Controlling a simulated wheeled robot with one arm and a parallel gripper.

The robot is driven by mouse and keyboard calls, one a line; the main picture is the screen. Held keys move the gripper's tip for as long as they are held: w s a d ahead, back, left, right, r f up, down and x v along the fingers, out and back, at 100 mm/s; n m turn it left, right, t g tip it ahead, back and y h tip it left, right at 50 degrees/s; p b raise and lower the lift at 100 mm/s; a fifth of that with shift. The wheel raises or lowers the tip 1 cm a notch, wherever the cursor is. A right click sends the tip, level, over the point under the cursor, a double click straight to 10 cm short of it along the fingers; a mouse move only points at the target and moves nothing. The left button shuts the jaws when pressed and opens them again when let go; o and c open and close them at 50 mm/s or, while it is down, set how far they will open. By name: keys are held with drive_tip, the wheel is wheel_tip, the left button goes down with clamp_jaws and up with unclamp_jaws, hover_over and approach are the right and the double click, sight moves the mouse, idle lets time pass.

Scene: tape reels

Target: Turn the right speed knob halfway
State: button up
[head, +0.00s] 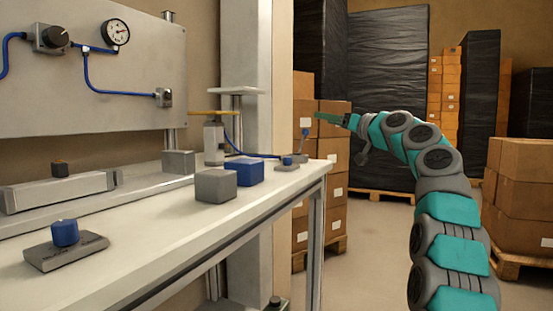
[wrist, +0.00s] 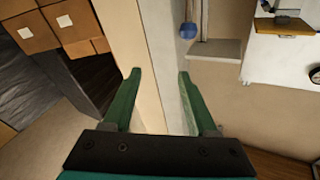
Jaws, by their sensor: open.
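My gripper (head: 328,118) is raised at the right, beyond the bench's right end and pointing left. In the wrist view its two green fingers (wrist: 159,78) stand apart with nothing between them. A blue knob (head: 65,232) sits upright on a grey plate (head: 66,252) at the bench's near left. A smaller blue knob (head: 287,160) sits on a grey base near the bench's right end, to the left of and below my gripper. The frames do not show for certain which is the right speed knob. Neither knob touches my gripper. Knob markings are too small to read.
The white bench (head: 150,222) also holds a grey block (head: 216,186), a blue block (head: 244,171) and a long grey box (head: 60,191) with a dark knob. A panel (head: 90,90) with a gauge stands behind. Cartons (head: 334,160) stand behind my gripper. A pale column (head: 245,50) rises behind the bench.

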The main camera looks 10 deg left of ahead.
sight(281, 165)
drive_tip(key=s+a+f+n+g+y, duration=0.1)
drive_tip(key=n+g, duration=0.1)
drive_tip(key=s+a+f+n+g+y, duration=0.2)
drive_tip(key=shift+s+a+n, duration=0.3)
drive_tip(key=s+a+f+n+g, duration=0.1)
drive_tip(key=s+f+g, duration=0.1)
drive_tip(key=s+a+f+n+g, duration=0.1)
drive_tip(key=s+f+n, duration=0.1)
drive_tip(key=s, duration=0.1)
drive_tip(key=s+a+f+n+g+y, duration=0.1)
drive_tip(key=s+f+g, duration=0.1)
drive_tip(key=f, duration=0.1)
drive_tip(key=shift+s+f+n+g+p, duration=0.1)
drive_tip(key=shift+s+n+g+p, duration=0.1)
drive_tip(key=shift+n+g+p, duration=0.15)
drive_tip(key=x, duration=0.6)
drive_tip(key=shift+a, duration=0.1)
drive_tip(key=shift+w+a, duration=0.25)
drive_tip(key=shift+a, duration=0.4)
drive_tip(key=shift+c, duration=0.3)
clamp_jaws()
